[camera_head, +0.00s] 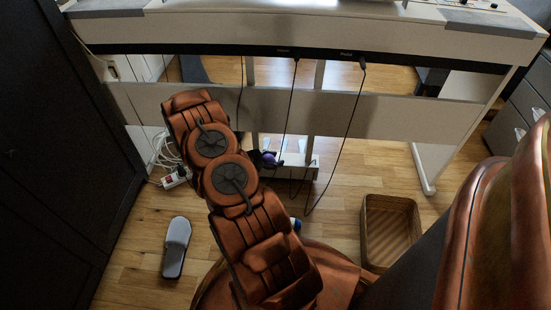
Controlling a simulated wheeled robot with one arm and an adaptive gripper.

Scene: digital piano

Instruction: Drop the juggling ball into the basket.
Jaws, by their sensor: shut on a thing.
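A small purple round thing, which looks like the juggling ball (268,157), shows just right of my copper arm, in front of the piano's lower bar. Dark finger-like parts of my gripper (265,161) are around it, shut on it. Most of the gripper is hidden behind my arm. The woven brown basket (391,231) stands upright on the wooden floor at the right, below and right of the gripper. Its open top faces up and the visible inside looks empty. The ball is apart from the basket.
The white digital piano (300,35) spans the back, with cables hanging from it. A grey slipper (176,247) and a power strip (174,178) lie at the left. A dark cabinet (50,170) stands on the left. A small blue-and-white thing (295,224) is partly hidden beside my arm.

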